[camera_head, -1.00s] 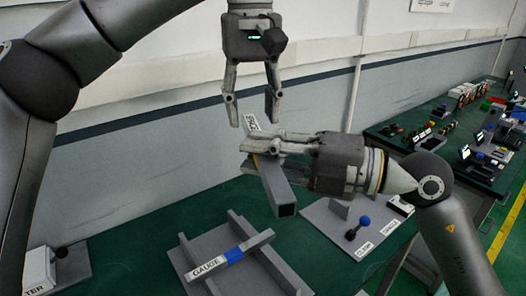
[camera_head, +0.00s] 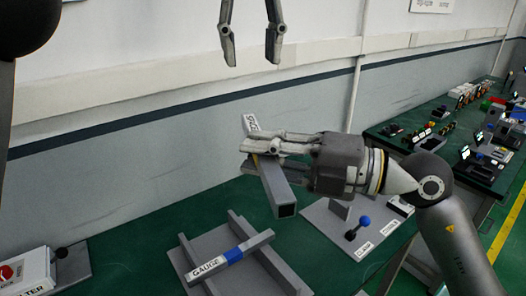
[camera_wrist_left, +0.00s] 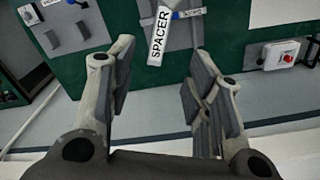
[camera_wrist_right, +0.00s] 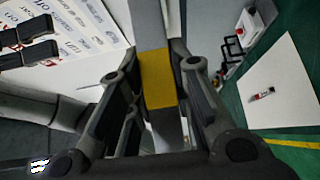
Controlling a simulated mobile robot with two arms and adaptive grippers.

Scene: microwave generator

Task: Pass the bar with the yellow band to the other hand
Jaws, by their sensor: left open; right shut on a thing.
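The bar with the yellow band (camera_head: 280,190) is a grey square tube, held tilted in the air above the green table. My right gripper (camera_head: 262,155) is shut around its middle. The yellow band (camera_wrist_right: 158,78) shows between the fingers in the right wrist view. The bar's upper end has a white label; in the left wrist view the labelled bar (camera_wrist_left: 160,36) reads SPACER. My left gripper (camera_head: 250,50) is open and empty, above the bar and apart from it, fingers pointing down. It also shows open in the left wrist view (camera_wrist_left: 160,75).
A grey fixture (camera_head: 196,262) on the green table carries a bar with a blue band (camera_head: 234,255) labelled GAUGE. A plate with a blue-knobbed lever (camera_head: 358,228) is to its right. A box with a red button (camera_head: 22,272) is at left. The wall is behind.

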